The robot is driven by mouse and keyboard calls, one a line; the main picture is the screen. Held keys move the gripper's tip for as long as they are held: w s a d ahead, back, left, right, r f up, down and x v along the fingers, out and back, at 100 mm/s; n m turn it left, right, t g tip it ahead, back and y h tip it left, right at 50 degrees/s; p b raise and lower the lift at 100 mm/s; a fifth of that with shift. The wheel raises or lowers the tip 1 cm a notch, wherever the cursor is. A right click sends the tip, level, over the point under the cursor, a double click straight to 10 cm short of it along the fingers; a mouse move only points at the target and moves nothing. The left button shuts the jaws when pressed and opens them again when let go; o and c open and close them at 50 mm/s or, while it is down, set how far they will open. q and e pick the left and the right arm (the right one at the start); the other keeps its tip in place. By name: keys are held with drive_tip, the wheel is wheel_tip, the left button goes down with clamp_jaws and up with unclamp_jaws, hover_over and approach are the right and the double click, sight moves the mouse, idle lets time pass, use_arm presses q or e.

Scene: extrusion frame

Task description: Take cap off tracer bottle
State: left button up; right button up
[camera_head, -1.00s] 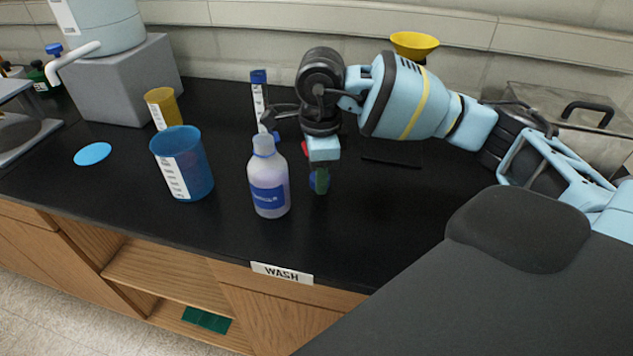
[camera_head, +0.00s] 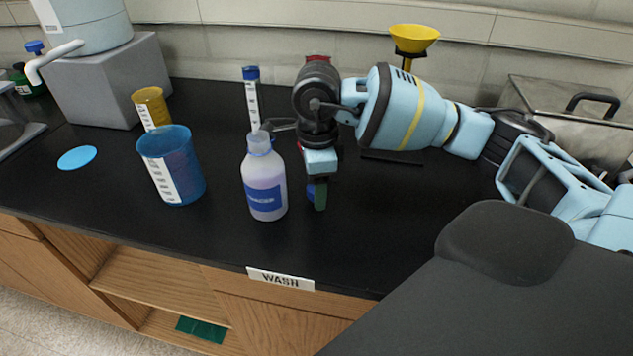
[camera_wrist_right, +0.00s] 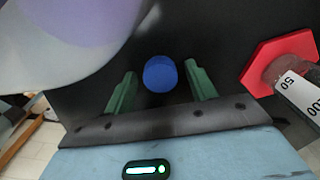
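The tracer bottle (camera_head: 264,185) stands upright on the black bench, filled with pale purple liquid. Its neck shows an uncapped mouth in the head view. The bottle's blurred side fills the upper left of the right wrist view (camera_wrist_right: 75,30). The blue cap (camera_wrist_right: 160,73) sits between the green fingers of my right gripper (camera_wrist_right: 160,88), with a narrow gap on each side. In the head view, the cap (camera_head: 311,192) is low by the bench, right of the bottle and partly hidden by a finger of my right gripper (camera_head: 318,195). My left gripper is not in view.
A blue beaker (camera_head: 172,165) and a yellow beaker (camera_head: 151,106) stand to the left, near a light blue disc (camera_head: 77,158). A blue-topped cylinder (camera_head: 252,98) stands behind the bottle. A red-based cylinder (camera_wrist_right: 282,65) is close beside my right gripper. A yellow funnel (camera_head: 413,40) is behind my arm.

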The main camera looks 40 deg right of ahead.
drive_tip(key=shift+r, duration=0.15)
wheel_tip(320, 180, up, 12)
drive_tip(key=shift+p, duration=0.4)
idle(0.5)
